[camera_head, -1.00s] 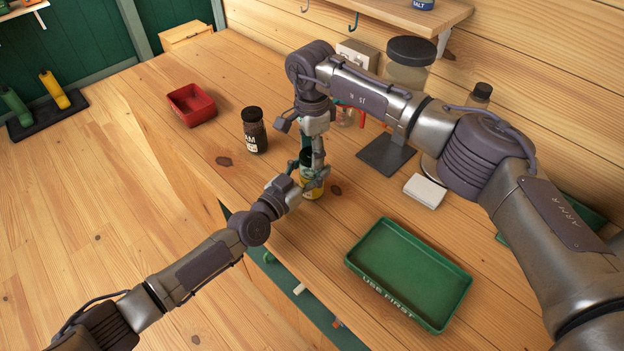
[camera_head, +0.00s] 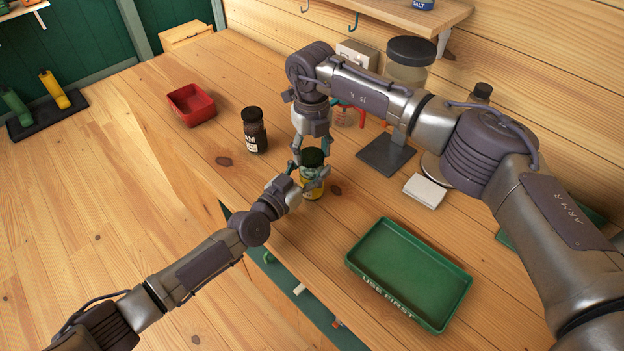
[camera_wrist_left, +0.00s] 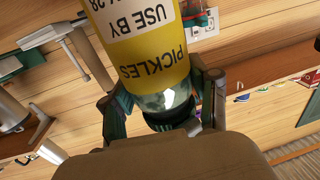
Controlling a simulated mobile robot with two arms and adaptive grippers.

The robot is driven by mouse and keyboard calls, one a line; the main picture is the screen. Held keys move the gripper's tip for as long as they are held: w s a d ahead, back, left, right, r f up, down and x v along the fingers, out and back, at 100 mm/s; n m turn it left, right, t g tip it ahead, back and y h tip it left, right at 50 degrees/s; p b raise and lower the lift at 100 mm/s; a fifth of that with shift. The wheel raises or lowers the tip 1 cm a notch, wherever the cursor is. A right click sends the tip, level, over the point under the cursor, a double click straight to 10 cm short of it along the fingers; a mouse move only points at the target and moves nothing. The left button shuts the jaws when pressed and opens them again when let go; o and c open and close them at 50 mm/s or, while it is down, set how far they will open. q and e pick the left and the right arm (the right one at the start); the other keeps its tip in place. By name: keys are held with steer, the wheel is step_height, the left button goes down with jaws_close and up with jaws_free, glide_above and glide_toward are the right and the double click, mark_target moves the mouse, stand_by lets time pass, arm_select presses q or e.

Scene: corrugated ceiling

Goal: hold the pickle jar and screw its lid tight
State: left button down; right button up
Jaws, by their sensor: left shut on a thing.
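The pickle jar (camera_head: 313,192), with a yellow label and a dark lid (camera_head: 312,157), stands upright on the workbench. My left gripper (camera_head: 311,176) is shut around the jar from the front left. In the left wrist view the jar's label (camera_wrist_left: 140,55) reads PICKLES upside down, and its lid (camera_wrist_left: 172,121) sits at the low end between my left fingers (camera_wrist_left: 165,103). My right gripper (camera_head: 311,152) points down at the lid from above and behind. Its fingers are spread to either side of the lid, and the lid's top shows between them. Whether they touch it is hard to tell.
A dark labelled jar (camera_head: 255,132) and a red bin (camera_head: 192,105) stand to the left. A green tray (camera_head: 405,280) marked USE FIRST lies at the front right.

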steer(key=o, duration=0.4)
steer(key=shift+r, duration=2.25)
steer(key=shift+c, duration=0.4)
steer(key=r+n, duration=0.1)
steer(key=n, duration=0.1)
steer(key=r+n, duration=0.1)
steer(key=n, duration=0.1)
steer(key=shift+n, duration=0.3)
steer(key=n, duration=0.1)
steer(key=r+n, duration=0.1)
steer(key=n, duration=0.2)
steer(key=shift+r, duration=0.25)
